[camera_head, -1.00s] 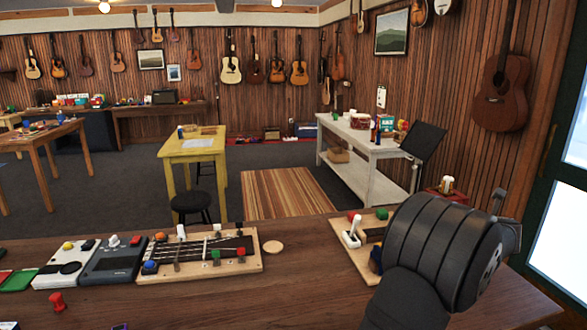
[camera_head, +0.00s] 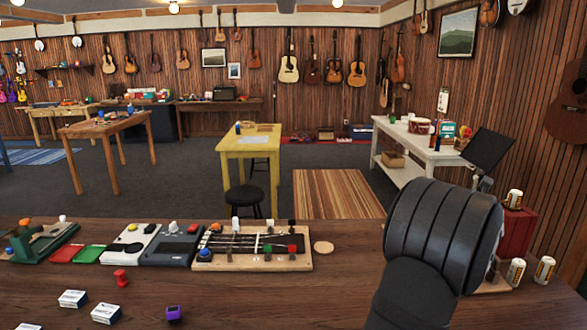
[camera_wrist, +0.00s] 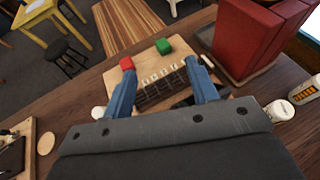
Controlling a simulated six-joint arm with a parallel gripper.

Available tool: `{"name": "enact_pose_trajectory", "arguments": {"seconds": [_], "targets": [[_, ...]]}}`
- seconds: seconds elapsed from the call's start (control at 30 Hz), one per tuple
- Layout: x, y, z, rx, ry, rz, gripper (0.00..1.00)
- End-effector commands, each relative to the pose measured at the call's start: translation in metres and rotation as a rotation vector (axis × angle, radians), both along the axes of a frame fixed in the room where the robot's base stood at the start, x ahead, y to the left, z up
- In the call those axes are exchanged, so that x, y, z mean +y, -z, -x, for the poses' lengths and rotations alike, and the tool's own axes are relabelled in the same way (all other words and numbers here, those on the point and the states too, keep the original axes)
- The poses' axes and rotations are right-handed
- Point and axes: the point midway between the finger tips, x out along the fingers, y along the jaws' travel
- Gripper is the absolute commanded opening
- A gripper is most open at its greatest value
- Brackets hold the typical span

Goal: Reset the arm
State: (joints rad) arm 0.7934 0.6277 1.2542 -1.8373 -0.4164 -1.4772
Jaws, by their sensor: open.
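My gripper (camera_wrist: 160,70) shows in the wrist view as two blue fingers set wide apart, with nothing held between them. Beyond and below the fingers lies a light wooden board (camera_wrist: 118,78) with a short dark fretted piece (camera_wrist: 160,88). A red knob (camera_wrist: 126,63) and a green knob (camera_wrist: 164,46) are on this board. I cannot tell whether the fingers touch it. In the head view my dark arm link fills the lower right and hides the gripper and most of that board.
A red case (camera_wrist: 245,40) stands close right of the fingers, with white containers (camera_wrist: 277,110) nearby. In the head view a fretboard panel (camera_head: 301,263), a grey device (camera_head: 172,248), small white boxes (camera_head: 73,299) and a purple item (camera_head: 173,313) lie left. The front middle counter is clear.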

Motion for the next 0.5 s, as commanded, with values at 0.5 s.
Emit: {"name": "enact_pose_trajectory", "arguments": {"seconds": [0.5], "targets": [[0.092, -0.006, -0.052, 0.002, -0.077, 0.001, 0.53]]}}
